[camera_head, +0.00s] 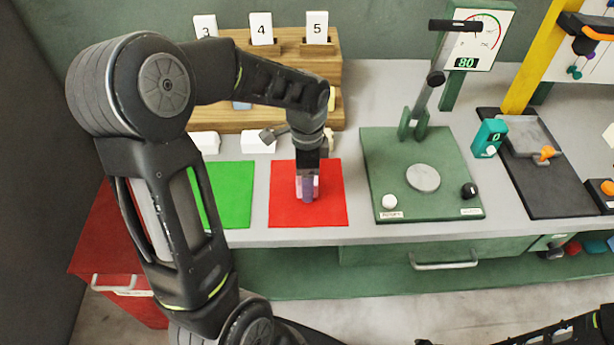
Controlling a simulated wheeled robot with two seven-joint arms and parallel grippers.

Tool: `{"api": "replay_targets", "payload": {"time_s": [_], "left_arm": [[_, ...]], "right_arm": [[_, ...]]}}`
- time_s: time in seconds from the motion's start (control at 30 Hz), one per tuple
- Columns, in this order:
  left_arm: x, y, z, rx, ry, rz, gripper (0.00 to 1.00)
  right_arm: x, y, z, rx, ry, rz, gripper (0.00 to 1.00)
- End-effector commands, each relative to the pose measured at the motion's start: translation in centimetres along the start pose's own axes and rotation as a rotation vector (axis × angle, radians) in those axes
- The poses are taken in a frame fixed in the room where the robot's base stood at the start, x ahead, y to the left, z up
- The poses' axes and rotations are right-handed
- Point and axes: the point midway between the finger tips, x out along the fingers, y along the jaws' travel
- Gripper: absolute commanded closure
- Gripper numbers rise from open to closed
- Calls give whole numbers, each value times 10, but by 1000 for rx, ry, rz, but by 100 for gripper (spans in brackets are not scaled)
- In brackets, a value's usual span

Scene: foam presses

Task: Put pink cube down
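My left arm reaches across the picture, and its gripper (308,187) points down over the red mat (283,207). The pink cube (316,187) is between its fingers, with pink edges showing on either side of the near finger; most of the cube is hidden. The gripper looks shut on it. I cannot tell whether the cube touches the mat or hangs just above it. Part of my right arm shows at the bottom right edge, cut off by the frame; its finger state cannot be made out.
A green mat (236,193) lies left of the red one. A wooden stepped rack (284,72) with number cards 3, 4 and 5 stands behind. A green press (385,160) with a gauge (478,38) stands to the right, then a dark-based device (545,195). A drawer handle (445,263) is below.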

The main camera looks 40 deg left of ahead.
Motion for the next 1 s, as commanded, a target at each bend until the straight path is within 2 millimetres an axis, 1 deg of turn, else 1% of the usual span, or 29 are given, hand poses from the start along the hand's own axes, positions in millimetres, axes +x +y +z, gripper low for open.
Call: {"api": "replay_targets", "payload": {"time_s": [0.23, 0.33, 0.43, 0.57, 0.8, 0.9, 1.0], "left_arm": [[-2, 0, 0, 0, 0, 0, 34], [-6, -1, 0, 0, 1, -2, 34], [-16, -1, 0, -1, 2, -3, 34], [-38, -1, -1, -1, 3, -6, 34], [-89, -1, 0, 0, 3, -5, 34], [-106, -1, -1, 1, 2, -3, 34], [-117, 0, -1, 1, 2, -2, 34]], "right_arm": [[-1, 0, 0, 0, 0, 0, 64], [-2, 0, 0, 0, 0, 1, 64], [0, 0, 0, 0, 0, 0, 64], [3, 1, 0, 0, 1, 0, 64], [7, 2, -1, -2, 2, -2, 64], [8, 2, -1, -2, 3, -3, 64], [9, 3, -1, -2, 3, -3, 64]]}}
